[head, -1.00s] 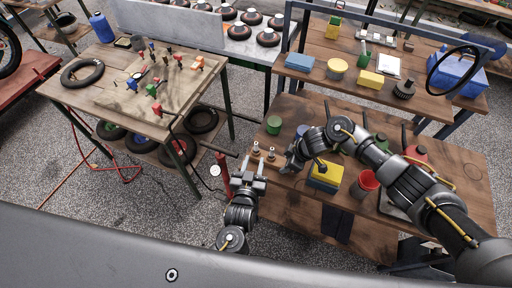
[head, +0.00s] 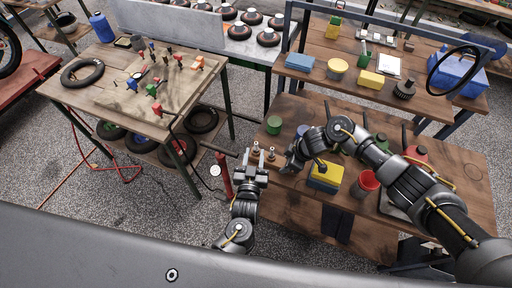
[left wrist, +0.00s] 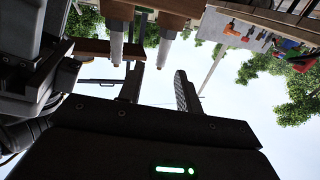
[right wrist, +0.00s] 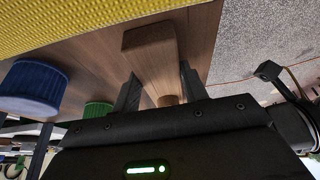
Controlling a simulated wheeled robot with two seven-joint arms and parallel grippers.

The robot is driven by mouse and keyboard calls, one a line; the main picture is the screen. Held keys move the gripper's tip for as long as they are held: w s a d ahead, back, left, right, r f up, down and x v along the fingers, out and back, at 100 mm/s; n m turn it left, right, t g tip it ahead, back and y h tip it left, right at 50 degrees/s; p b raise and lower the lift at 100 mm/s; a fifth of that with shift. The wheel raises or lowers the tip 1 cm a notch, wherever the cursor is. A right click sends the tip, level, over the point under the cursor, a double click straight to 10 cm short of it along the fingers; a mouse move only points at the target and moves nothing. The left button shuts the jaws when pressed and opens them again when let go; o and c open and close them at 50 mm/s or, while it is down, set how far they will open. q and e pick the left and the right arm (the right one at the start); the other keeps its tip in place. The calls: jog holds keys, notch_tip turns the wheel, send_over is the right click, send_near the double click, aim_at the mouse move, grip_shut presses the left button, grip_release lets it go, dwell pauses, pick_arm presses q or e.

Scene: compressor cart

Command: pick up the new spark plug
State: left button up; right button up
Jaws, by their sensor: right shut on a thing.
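Two spark plugs stand side by side in a wooden block at the work table's left edge, a left plug (head: 256,149) and a right plug (head: 271,154). I cannot tell which is new. Their metal lower ends (left wrist: 116,42) hang below the wood in the left wrist view. My left gripper (head: 256,170) is open and empty, just in front of and below the plugs, its fingers (left wrist: 160,88) apart. My right gripper (head: 289,166) is beside the block. In the right wrist view it is shut on the round handle of the wooden block (right wrist: 150,48).
A red cylinder (head: 224,175) with a gauge is left of my left gripper. The floor between the tables is open.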

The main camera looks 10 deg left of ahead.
aim_at(256, 145)
pick_arm(q)
jog(key=shift+w+a, duration=0.15)
jog(key=shift+w, duration=2.5)
jog(key=shift+c, duration=0.3)
grip_shut()
